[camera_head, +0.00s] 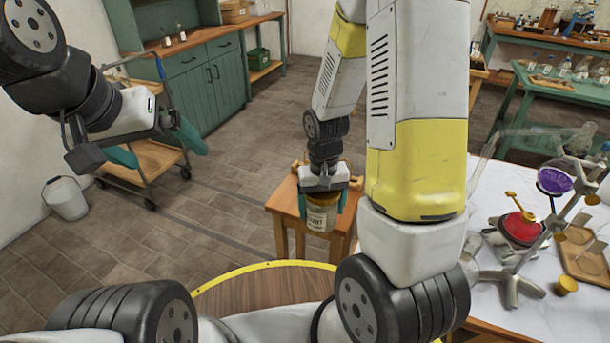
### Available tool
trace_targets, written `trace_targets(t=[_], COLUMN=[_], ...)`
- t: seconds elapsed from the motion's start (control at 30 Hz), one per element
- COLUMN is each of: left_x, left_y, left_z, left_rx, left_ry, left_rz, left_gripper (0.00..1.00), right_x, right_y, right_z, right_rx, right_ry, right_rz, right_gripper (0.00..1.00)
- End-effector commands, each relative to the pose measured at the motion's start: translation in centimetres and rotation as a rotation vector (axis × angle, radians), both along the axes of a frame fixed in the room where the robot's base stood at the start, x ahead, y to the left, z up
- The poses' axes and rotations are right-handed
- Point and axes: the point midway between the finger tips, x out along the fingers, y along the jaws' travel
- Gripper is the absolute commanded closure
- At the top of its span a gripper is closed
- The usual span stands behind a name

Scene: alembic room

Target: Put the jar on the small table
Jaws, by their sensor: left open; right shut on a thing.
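The small table (284,203) is a low wooden one in the middle of the view, behind and below the jar. The jar covers part of its top and front. I cannot tell whether the jar touches the table. My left gripper (158,146) is open and empty at the upper left, far from the jar.
A trolley (150,160) and a white bucket (65,198) stand at left. Green cabinets (205,80) line the back. Tiled floor between is clear.

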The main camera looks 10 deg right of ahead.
Motion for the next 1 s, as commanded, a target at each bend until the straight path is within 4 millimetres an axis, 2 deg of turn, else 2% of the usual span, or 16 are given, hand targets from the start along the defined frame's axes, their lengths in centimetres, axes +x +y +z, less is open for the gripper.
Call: trace_targets(t=[0.3, 0.5, 0.8, 1.0], left_x=[0.0, 0.0, 0.0, 0.0], left_y=[0.0, 0.0, 0.0, 0.0], left_z=[0.0, 0.0, 0.0, 0.0], left_rx=[0.000, 0.000, 0.000, 0.000], left_ry=[0.000, 0.000, 0.000, 0.000], left_rz=[0.000, 0.000, 0.000, 0.000], left_gripper=[0.00, 0.00, 0.00, 0.00], right_x=[8.5, 12.6, 14.8, 14.6], right_y=[-0.9, -1.3, -1.5, -1.5], right_z=[-0.8, -1.2, -1.5, -4.6], right_rx=[0.000, 0.000, 0.001, 0.000], right_ry=[-0.003, -0.002, 0.000, 0.002], right_rz=[-0.002, -0.001, 0.000, 0.001], right_gripper=[0.78, 0.78, 0.78, 0.78])
